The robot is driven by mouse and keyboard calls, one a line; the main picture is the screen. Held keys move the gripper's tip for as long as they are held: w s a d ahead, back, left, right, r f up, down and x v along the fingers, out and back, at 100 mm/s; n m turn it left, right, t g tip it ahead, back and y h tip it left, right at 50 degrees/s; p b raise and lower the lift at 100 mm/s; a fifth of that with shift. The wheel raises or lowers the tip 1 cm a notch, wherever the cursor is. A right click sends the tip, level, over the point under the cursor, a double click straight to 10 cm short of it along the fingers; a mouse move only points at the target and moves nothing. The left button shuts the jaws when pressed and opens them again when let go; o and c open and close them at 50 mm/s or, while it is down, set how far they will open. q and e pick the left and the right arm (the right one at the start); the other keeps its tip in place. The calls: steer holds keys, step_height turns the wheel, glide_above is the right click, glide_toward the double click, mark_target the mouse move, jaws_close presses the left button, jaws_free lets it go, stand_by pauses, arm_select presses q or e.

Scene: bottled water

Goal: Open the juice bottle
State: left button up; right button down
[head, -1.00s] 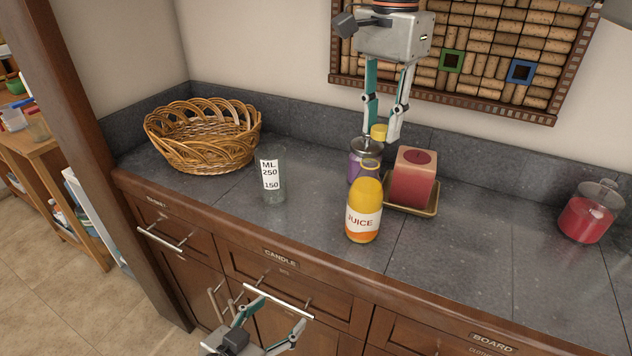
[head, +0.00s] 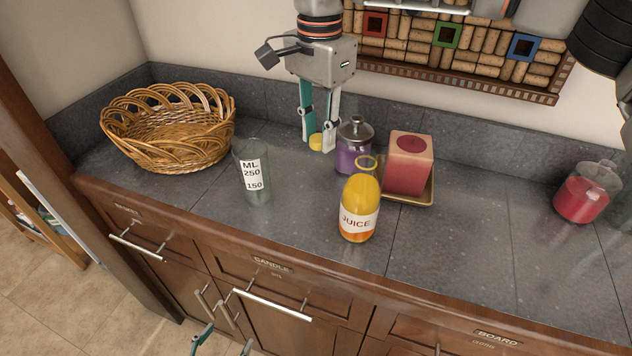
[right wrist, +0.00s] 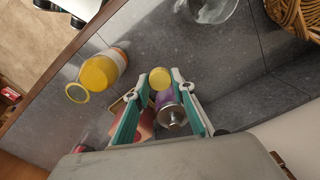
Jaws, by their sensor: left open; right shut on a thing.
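The juice bottle (head: 359,214) stands upright on the grey counter, with orange juice and a white label. Its mouth is uncapped; it also shows in the right wrist view (right wrist: 103,70). My right gripper (head: 318,143) is shut on the yellow cap (head: 315,142), held above the counter behind and left of the bottle, apart from it. The cap also shows between the fingertips in the right wrist view (right wrist: 160,78). My left gripper (head: 224,342) is open and empty at the bottom edge, in front of the drawers, mostly out of frame.
A glass measuring cup (head: 255,190) stands left of the bottle, and a wicker basket (head: 165,150) further left. A purple jar (head: 353,155) and a red candle (head: 408,168) on a tray stand behind the bottle. A red jar (head: 583,203) is far right. The counter between is clear.

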mark_target(318, 194)
step_height(318, 194, down, 13)
steer(key=shift+f, duration=0.1)
stand_by(0.4)
steer(key=shift+f, duration=0.1)
steer(key=c, duration=1.7)
jaws_free()
step_height(318, 194, up, 12)
